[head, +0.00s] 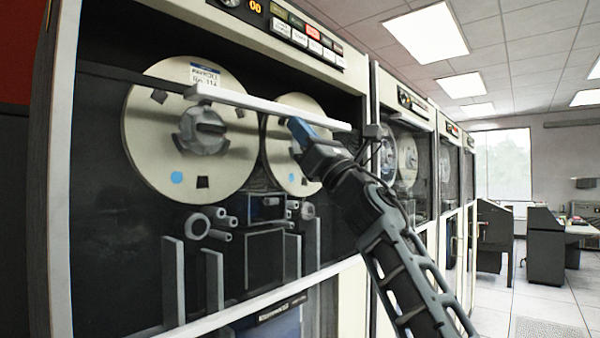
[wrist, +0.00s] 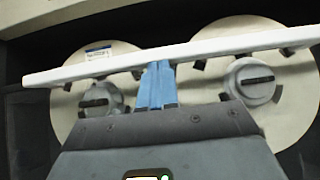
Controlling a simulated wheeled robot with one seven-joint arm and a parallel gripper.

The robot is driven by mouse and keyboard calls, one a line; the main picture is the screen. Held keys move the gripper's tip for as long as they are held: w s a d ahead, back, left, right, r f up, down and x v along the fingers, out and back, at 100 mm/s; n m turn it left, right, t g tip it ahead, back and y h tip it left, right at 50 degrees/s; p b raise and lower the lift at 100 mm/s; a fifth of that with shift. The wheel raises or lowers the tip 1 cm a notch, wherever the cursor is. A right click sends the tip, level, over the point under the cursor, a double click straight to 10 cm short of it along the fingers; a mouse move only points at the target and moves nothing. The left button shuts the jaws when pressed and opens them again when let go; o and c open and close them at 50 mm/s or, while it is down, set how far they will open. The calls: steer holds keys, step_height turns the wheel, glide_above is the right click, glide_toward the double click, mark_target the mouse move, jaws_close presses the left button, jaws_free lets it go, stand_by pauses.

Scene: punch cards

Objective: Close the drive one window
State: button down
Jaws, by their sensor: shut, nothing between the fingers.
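The drive one window shows as a long pale bar (head: 255,104) crossing in front of the two tape reels of the nearest cabinet. A thin dark edge runs on from its left end. Any glass is too clear to make out. In the wrist view the bar (wrist: 210,50) slants up to the right across the picture. My gripper (head: 297,127) is shut and empty, its blue fingers together. In the wrist view the fingertips (wrist: 158,66) reach the bar's lower edge; I cannot tell whether they touch it.
The left reel (head: 190,130) and right reel (head: 293,160) sit behind the bar. Rollers and upright guides (head: 213,278) fill the lower bay. A button panel (head: 300,32) is above. More drive cabinets (head: 407,165) stand to the right, with open floor (head: 540,295) beyond my arm.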

step_height(320, 180, up, 11)
steer(key=p, duration=0.3)
steer(key=shift+r, duration=0.2)
steer(key=s+d+f+b, duration=0.2)
steer(key=f+b, duration=0.1)
steer(key=f, duration=0.3)
steer(key=s+d+f+b, duration=0.2)
steer(key=d+f+b, duration=0.1)
steer(key=f, duration=0.3)
steer(key=shift+s+d, duration=0.15)
steer(key=shift+d, duration=0.1)
steer(key=shift+f, duration=0.2)
